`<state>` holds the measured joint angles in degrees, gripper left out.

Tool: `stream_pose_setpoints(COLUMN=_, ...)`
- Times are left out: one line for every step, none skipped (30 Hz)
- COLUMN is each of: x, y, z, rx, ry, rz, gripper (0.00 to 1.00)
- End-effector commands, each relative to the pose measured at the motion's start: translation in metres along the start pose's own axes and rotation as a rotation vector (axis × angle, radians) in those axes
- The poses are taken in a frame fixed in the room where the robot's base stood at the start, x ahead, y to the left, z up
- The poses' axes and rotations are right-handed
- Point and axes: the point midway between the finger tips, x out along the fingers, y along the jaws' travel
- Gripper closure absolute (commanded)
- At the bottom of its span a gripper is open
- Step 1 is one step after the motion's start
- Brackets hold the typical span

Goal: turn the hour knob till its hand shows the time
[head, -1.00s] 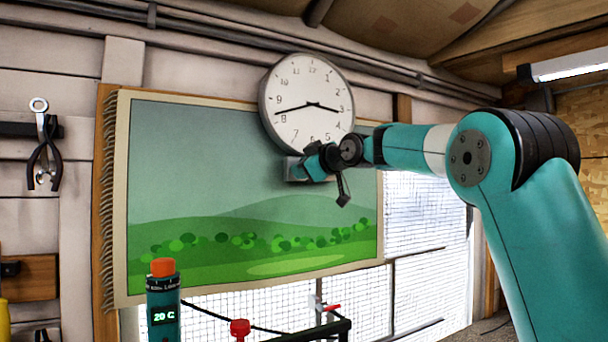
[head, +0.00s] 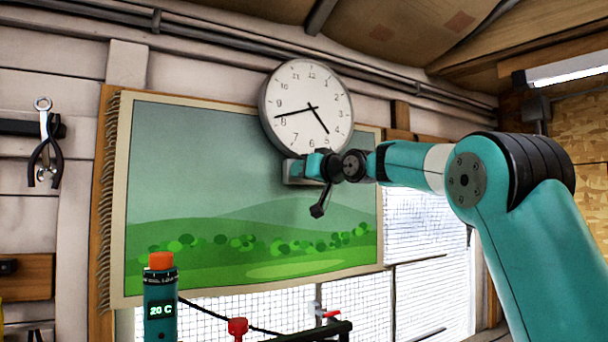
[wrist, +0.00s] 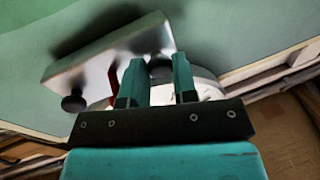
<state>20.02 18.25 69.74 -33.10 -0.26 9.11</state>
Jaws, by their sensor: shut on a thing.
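A small metal box (head: 290,173) sits just under the clock; in the wrist view the box (wrist: 125,45) shows tilted. One dark round knob (wrist: 74,103) stands free at its left end. My gripper (wrist: 158,75) is shut on a second dark knob (wrist: 160,68), which shows between its two teal fingers. In the head view my gripper (head: 303,168) reaches the box from the right and hides part of it.
The landscape cloth (head: 200,150) hangs flat behind the box. Pliers (head: 45,150) hang on the left wall. A teal canister (head: 160,305) with an orange cap and a "20 C" display stands at lower left, beside a red knob (head: 237,328).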

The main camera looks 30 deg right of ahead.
Motion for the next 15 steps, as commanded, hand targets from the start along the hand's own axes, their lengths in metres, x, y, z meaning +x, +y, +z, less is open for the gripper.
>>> stream_pose_setpoints(x=0.0003, y=0.0004, z=0.0028, rx=0.014, ry=-0.002, rz=0.000, gripper=0.97)
stream_pose_setpoints(x=0.0003, y=0.0004, z=0.0028, rx=0.019, ry=-0.001, rz=0.000, gripper=0.97)
stream_pose_setpoints(x=0.0003, y=0.0003, z=0.0027, rx=0.026, ry=0.001, rz=0.000, gripper=0.97)
stream_pose_setpoints(x=0.0003, y=0.0003, z=0.0026, rx=0.031, ry=0.002, rz=0.000, gripper=0.97)
stream_pose_setpoints(x=0.0003, y=0.0003, z=0.0026, rx=0.035, ry=0.003, rz=0.000, gripper=0.97)
stream_pose_setpoints(x=0.0003, y=0.0002, z=0.0026, rx=0.038, ry=0.003, rz=0.000, gripper=0.97)
stream_pose_setpoints(x=0.0003, y=0.0002, z=0.0025, rx=0.040, ry=0.004, rz=0.000, gripper=0.97)
stream_pose_setpoints(x=0.0003, y=0.0002, z=0.0025, rx=0.042, ry=0.004, rz=0.000, gripper=0.97)
stream_pose_setpoints(x=0.0003, y=0.0002, z=0.0024, rx=0.043, ry=0.004, rz=0.000, gripper=0.97)
stream_pose_setpoints(x=0.0003, y=0.0002, z=0.0024, rx=0.043, ry=0.004, rz=0.000, gripper=0.97)
stream_pose_setpoints(x=0.0003, y=0.0002, z=0.0024, rx=0.044, ry=0.004, rz=0.000, gripper=0.97)
stream_pose_setpoints(x=0.0004, y=0.0002, z=0.0024, rx=0.044, ry=0.004, rz=0.000, gripper=0.97)
stream_pose_setpoints(x=0.0004, y=0.0002, z=0.0024, rx=0.043, ry=0.004, rz=0.000, gripper=0.97)
stream_pose_setpoints(x=0.0004, y=0.0002, z=0.0023, rx=0.043, ry=0.004, rz=0.000, gripper=0.97)
stream_pose_setpoints(x=0.0004, y=0.0001, z=0.0024, rx=0.043, ry=0.004, rz=0.000, gripper=0.97)
